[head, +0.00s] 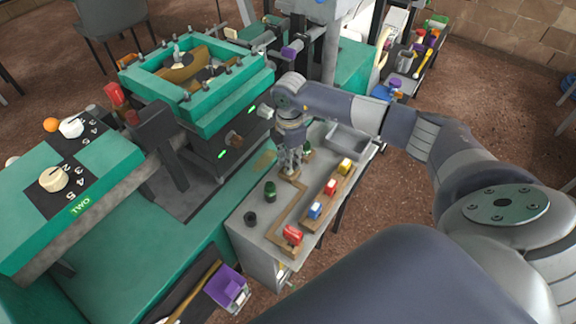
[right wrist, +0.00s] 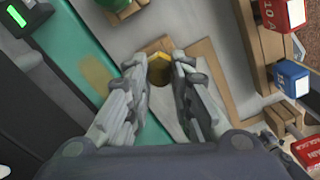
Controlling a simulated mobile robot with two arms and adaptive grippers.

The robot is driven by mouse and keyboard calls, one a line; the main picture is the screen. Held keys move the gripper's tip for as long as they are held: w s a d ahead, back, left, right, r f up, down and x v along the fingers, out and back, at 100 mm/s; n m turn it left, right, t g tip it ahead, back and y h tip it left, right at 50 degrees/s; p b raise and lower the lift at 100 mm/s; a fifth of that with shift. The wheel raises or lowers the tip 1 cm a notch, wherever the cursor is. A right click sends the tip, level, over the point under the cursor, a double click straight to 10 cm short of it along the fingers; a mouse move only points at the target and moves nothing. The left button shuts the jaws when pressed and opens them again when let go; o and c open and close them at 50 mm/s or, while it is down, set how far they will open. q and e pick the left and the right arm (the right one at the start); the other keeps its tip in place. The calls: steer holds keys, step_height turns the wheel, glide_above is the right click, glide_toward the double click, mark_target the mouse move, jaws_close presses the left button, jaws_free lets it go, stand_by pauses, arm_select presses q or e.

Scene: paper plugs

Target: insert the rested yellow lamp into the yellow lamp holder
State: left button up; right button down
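My right gripper (head: 290,172) points down over the small grey worktop in the head view. In the right wrist view its two fingers (right wrist: 160,72) close in on a dark yellow, six-sided piece, which appears to be the yellow lamp (right wrist: 159,67). The fingertips seem to touch it on both sides. A wooden strip (right wrist: 208,72) lies below and beside it. The gripper hides the lamp in the head view. I cannot make out the yellow lamp holder for certain. My left gripper is not in view.
A wooden rail holds a yellow block (head: 344,166), a red block (head: 330,187) and a blue block (head: 315,211). A red piece (head: 292,235) stands at the near end. A dark green piece (head: 270,191) and a black ring (head: 250,218) are left.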

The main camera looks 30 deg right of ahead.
stand_by(0.5)
steer(key=shift+r+p, duration=2)
steer(key=shift+r, duration=0.5)
